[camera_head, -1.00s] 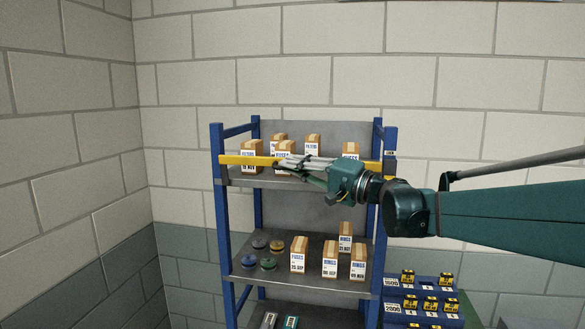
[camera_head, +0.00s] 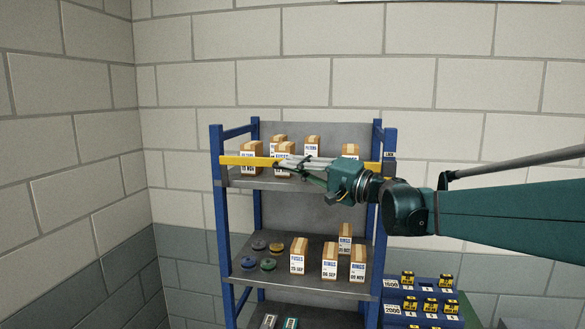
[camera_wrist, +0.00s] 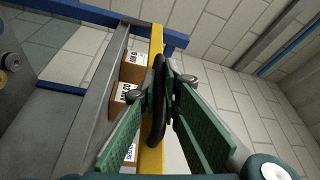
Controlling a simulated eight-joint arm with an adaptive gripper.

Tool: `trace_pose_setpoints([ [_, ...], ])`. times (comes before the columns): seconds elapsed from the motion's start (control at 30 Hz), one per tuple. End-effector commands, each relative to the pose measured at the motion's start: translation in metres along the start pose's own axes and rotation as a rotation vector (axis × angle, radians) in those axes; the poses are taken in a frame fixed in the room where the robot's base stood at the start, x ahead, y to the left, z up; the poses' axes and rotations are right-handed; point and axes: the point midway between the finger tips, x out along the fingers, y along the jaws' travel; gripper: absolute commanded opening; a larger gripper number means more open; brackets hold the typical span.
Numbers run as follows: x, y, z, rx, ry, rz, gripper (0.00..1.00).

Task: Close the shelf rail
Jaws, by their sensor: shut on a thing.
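The yellow shelf rail (camera_head: 245,160) runs across the front of the upper shelf, from the left blue post to the right post. A dark block (camera_head: 389,168) with a small label above it is at its right end. I cannot tell whether the rail is latched there. In the wrist view the rail (camera_wrist: 153,162) carries a black curved handle (camera_wrist: 156,125). My gripper (camera_wrist: 163,85) is shut on this handle. In the head view my gripper (camera_head: 283,163) is in front of the rail and hides part of it.
Cartons (camera_head: 250,158) stand on the upper shelf behind the rail. Cartons (camera_head: 298,256) and several round spools (camera_head: 268,264) stand on the shelf below. A blue stepped rack (camera_head: 409,287) with yellow-black items is at the lower right. Block walls enclose the left and back.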

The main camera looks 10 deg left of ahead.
Motion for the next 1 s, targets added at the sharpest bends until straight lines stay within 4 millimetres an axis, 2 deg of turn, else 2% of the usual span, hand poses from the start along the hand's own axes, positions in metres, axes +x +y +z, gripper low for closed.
trace_pose_setpoints([
  [0.77,0.0000,-0.0004,-0.0006,0.000,0.000,0.000,0.00],
  [0.8,0.0000,-0.0004,-0.0007,0.000,0.000,0.000,0.13],
  [0.87,0.0000,-0.0004,-0.0007,0.000,0.000,0.000,0.21],
  [1.0,0.0002,-0.0004,-0.0007,0.000,0.000,0.000,0.23],
])
